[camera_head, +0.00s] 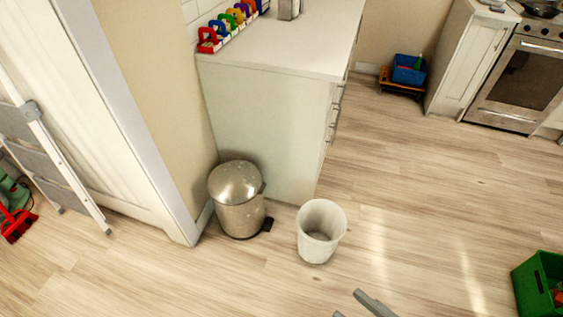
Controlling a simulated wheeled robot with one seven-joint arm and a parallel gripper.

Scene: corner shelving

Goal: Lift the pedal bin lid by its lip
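The pedal bin (240,215) is a round brushed-metal bin standing upright on the floor against the end of the white cabinet. Its domed metal lid (236,181) is down on the body. A dark part shows at the lid's right edge, and a black pedal (268,224) sticks out low on the right. My gripper (348,302) shows only by its fingertips at the bottom edge. The two grey tips are apart with nothing seen between them. It is right of and nearer than the bin, not touching it. The rest of my gripper is out of frame.
An open white wastebasket (312,247) stands just right of the pedal bin, between it and my gripper. The cabinet (262,125) and a wall corner close in behind and left. A green crate (522,290) is at far right. A stepladder (45,150) leans at left. The middle floor is clear.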

